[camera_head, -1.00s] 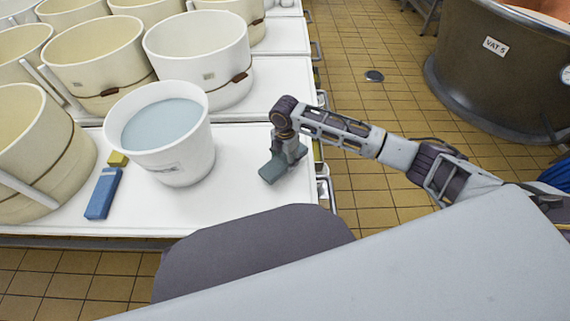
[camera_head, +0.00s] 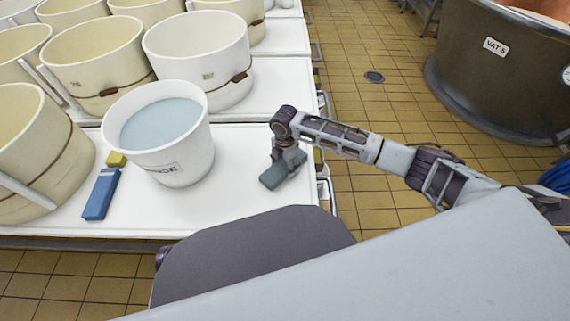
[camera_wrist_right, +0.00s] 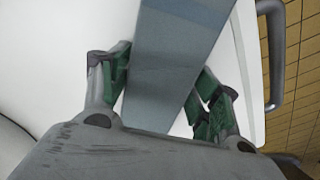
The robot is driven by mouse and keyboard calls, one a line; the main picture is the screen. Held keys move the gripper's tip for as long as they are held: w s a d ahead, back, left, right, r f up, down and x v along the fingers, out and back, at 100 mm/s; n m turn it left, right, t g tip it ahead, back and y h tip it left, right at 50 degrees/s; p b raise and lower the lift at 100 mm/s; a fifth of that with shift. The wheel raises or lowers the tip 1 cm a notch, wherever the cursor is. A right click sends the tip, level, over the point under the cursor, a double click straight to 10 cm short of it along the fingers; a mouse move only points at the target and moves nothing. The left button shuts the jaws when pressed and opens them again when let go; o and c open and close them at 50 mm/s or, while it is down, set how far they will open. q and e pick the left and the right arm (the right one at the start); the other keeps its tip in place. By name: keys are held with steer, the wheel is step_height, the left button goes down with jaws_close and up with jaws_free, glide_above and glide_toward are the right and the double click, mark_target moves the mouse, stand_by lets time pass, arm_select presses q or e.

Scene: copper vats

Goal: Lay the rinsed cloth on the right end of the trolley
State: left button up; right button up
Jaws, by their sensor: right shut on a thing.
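The grey-blue cloth (camera_head: 273,180) is at the right end of the white trolley (camera_head: 232,205). My right gripper (camera_head: 287,160) points down and is shut on it. In the right wrist view the cloth (camera_wrist_right: 180,45) is a long flat strip between the green-padded fingers of my right gripper (camera_wrist_right: 162,78). The cloth is over the bare white top, close to the trolley's right edge; I cannot tell whether it touches the surface. A white rinse bucket (camera_head: 185,166) with bluish water stands to its left. My left gripper is not in view.
A blue block-like item (camera_head: 101,194) and a yellow piece (camera_head: 116,159) lie left of the bucket. Several cream tubs (camera_head: 100,70) fill the left and back. A metal rail (camera_head: 324,185) runs along the trolley's right side. A copper vat (camera_head: 480,75) stands beyond the tiled floor.

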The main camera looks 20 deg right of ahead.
mark_target(285, 164)
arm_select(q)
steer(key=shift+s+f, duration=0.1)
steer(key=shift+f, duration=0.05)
arm_select(e)
steer(key=o, duration=1.2)
steer(key=shift+c, duration=0.2)
steer(key=shift+f, duration=0.1)
steer(key=shift+r, duration=0.65)
step_height(285, 164, up, 4)
steer(key=shift+r+p, duration=0.1)
steer(key=shift+p, duration=0.7)
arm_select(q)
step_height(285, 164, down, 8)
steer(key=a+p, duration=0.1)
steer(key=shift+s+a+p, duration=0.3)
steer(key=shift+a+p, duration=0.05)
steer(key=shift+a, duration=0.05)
arm_select(e)
step_height(285, 164, up, 7)
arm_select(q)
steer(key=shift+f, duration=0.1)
